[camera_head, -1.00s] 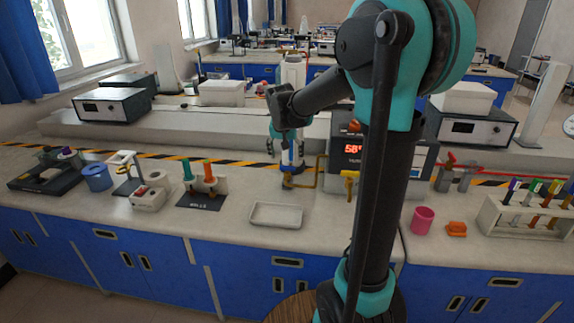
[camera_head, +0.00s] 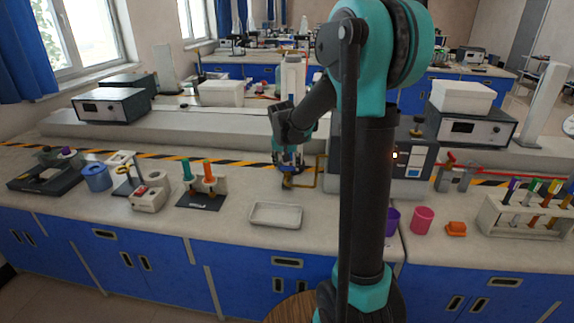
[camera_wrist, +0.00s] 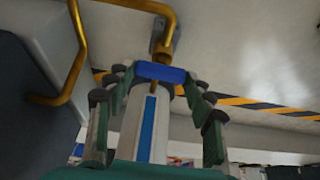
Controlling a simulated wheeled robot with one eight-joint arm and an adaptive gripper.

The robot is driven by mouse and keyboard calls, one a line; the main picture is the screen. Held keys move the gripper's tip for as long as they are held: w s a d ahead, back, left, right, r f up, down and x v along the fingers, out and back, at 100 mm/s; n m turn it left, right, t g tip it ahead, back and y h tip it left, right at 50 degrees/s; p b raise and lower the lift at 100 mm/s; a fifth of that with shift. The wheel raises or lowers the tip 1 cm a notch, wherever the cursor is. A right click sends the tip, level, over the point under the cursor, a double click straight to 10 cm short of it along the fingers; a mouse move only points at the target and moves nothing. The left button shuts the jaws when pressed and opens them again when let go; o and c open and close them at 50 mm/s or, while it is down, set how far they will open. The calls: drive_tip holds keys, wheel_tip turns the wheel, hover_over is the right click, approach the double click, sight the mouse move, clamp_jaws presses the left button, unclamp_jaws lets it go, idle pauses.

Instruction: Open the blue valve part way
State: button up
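The blue valve handle (camera_wrist: 160,72) is a short flat bar beside a brass pipe fitting (camera_wrist: 163,48) in the wrist view. My gripper (camera_wrist: 155,88) is open, with a finger on each side of the handle. I cannot tell whether either finger touches it. A white part with a blue stripe (camera_wrist: 147,128) shows between the fingers, nearer the camera. In the head view my gripper (camera_head: 289,168) is down at the brass pipework, and it largely hides the valve there.
A brass pipe (camera_head: 317,172) bends close to the right of my gripper. A white tray (camera_head: 275,215) lies in front. A stand with green and orange handles (camera_head: 203,182) is to the left. A grey instrument box (camera_head: 412,155) stands behind my arm; a pink cup (camera_head: 422,220) is to the right.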

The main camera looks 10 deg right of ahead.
drive_tip(key=c, duration=0.5)
drive_tip(key=shift+n, duration=0.3)
drive_tip(key=n+y, duration=0.1)
drive_tip(key=n, duration=0.3)
drive_tip(key=shift+d+y, duration=0.2)
drive_tip(key=shift+y, duration=0.2)
drive_tip(key=shift+n+y, duration=0.8)
drive_tip(key=shift+n, duration=1.4)
drive_tip(key=o, duration=1.2)
drive_tip(key=shift+c, duration=0.2)
